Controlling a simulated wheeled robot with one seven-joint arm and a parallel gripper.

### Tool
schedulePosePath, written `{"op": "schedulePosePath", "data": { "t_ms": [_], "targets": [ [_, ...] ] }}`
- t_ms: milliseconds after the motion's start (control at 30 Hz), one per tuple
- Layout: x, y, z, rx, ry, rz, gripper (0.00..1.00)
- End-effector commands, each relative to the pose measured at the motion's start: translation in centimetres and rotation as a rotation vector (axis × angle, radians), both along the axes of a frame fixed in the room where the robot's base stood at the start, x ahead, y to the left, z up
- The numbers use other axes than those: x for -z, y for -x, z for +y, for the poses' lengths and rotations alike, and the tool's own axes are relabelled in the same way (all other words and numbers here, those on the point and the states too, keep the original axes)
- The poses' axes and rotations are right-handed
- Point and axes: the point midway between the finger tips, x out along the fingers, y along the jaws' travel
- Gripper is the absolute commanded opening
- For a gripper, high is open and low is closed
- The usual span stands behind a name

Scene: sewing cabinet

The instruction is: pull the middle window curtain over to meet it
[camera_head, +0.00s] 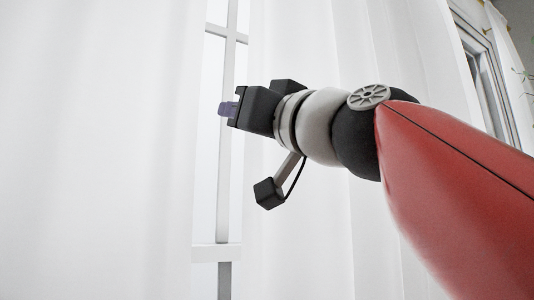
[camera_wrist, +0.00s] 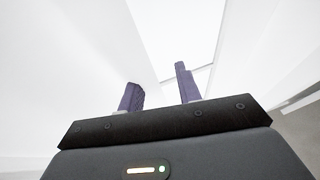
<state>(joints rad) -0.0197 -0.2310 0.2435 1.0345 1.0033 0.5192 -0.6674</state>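Two white curtain panels hang in the head view, a left one (camera_head: 95,150) and a right one (camera_head: 310,230). A narrow gap between them shows the window frame (camera_head: 224,180). I cannot tell which panel is the middle curtain. My gripper (camera_head: 222,109) points left, with its purple fingertips in front of the gap near the left panel's edge. In the wrist view, the two fingers of my gripper (camera_wrist: 159,88) stand apart. The left panel's edge (camera_wrist: 138,55) appears between and beyond them. No gripped cloth shows, and contact cannot be told.
At the far right of the head view is another window frame (camera_head: 487,75) with a curtain (camera_head: 512,70) beside it. My red arm covers the lower right. The wrist view shows pale cloth on both sides, with a bright gap between.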

Motion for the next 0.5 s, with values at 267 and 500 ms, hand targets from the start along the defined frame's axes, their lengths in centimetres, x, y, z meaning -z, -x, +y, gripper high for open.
{"op": "schedulePosePath", "data": {
  "t_ms": [267, 500],
  "targets": [
    [0.1, 0.2, -0.2, 0.001, 0.0, -0.001, 0.34],
    [1.7, 2.5, -2.3, 0.001, -0.001, -0.002, 0.34]
  ]
}}
